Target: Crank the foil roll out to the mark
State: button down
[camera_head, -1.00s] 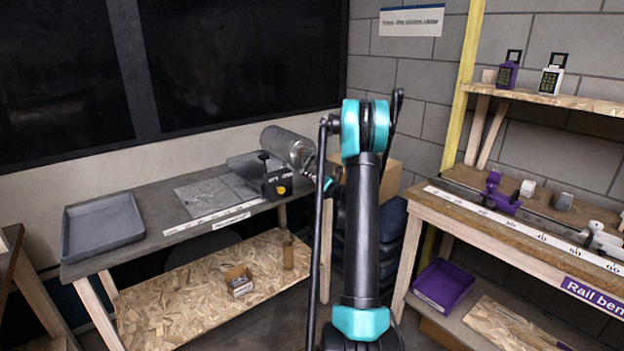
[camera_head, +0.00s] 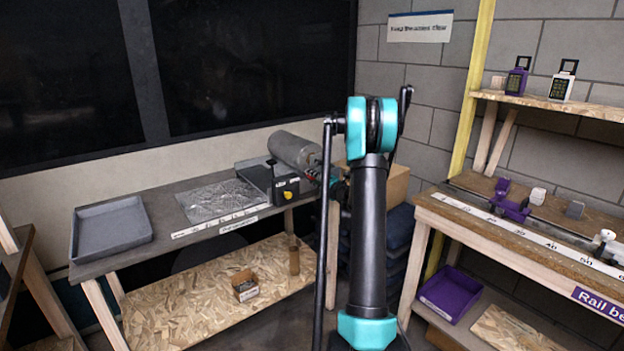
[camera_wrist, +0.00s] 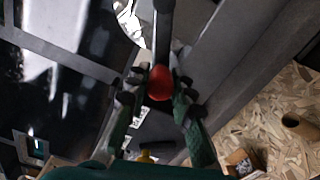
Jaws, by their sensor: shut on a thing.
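The silver foil roll (camera_head: 297,150) lies at the right end of the grey bench, behind a black box with a yellow knob (camera_head: 288,194). Crinkled foil (camera_head: 218,200) lies flat on the bench to the left of the box. A white scale strip (camera_head: 215,224) runs along the bench's front edge; its marks are too small to read. In the wrist view, my gripper (camera_wrist: 160,86) is shut on a red crank knob (camera_wrist: 160,80), one green finger on each side. In the head view my arm mostly hides the gripper and crank.
A grey tray (camera_head: 112,234) sits at the bench's left end. A small box (camera_head: 245,287) and an upright tube (camera_head: 294,258) stand on the lower shelf. A cardboard box (camera_head: 393,182) is behind my arm. The rail bench (camera_head: 520,246) stands to the right.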

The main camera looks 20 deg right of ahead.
jog(key=c, duration=1.3)
grip_release()
jog(key=v, duration=1.2)
